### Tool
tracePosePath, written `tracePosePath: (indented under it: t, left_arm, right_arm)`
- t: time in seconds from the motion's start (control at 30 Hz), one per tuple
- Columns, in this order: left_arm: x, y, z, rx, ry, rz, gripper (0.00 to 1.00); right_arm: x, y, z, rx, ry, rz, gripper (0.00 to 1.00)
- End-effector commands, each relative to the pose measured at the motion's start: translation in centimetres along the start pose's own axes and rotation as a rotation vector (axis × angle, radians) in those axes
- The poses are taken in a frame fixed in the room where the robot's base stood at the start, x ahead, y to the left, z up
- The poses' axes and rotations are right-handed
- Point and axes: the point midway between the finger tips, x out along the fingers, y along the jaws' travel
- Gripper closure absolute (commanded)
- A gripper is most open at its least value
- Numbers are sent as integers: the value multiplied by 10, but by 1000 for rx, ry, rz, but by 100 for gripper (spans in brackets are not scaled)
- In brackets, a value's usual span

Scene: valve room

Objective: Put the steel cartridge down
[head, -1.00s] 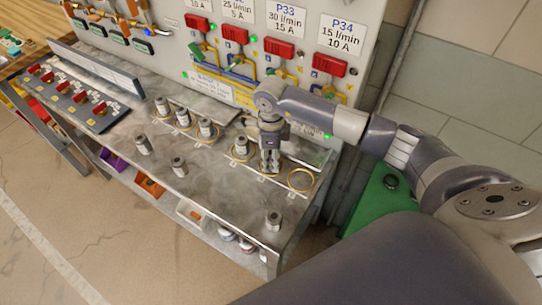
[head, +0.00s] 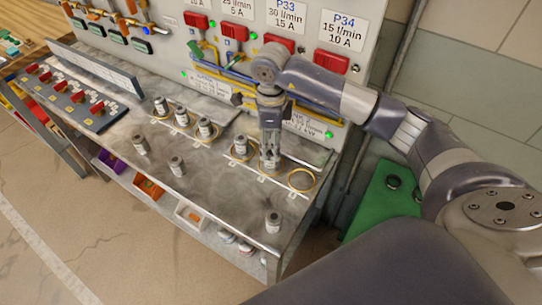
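The ring (head: 301,180) to the right is empty. Another steel cartridge (head: 241,146) stands in the ring to the left. My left gripper is not in view.
The grey bench (head: 225,190) carries more cartridges: several at the left rings, two loose ones (head: 140,143) and (head: 177,166), and one (head: 273,222) near the front right corner. A panel with red valves (head: 331,62) rises behind. A sloped switch box (head: 75,95) stands left.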

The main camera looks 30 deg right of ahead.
Motion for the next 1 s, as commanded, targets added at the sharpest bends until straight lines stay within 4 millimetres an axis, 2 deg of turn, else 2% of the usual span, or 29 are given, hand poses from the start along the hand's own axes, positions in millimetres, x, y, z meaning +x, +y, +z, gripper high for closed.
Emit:
tracePosePath:
  t: [0.1,0.3,0.47,0.9,1.0]
  left_arm:
    - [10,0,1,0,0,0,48]
    - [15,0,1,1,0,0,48]
    - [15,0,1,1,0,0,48]
    - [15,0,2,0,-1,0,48]
    - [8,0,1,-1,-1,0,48]
  right_arm:
    - [-22,-1,1,-1,-3,-4,48]
    - [-47,0,0,1,-1,-1,48]
    - [-53,0,0,1,1,1,48]
    - [-53,0,0,1,0,1,48]
    - [-60,0,0,1,0,1,48]
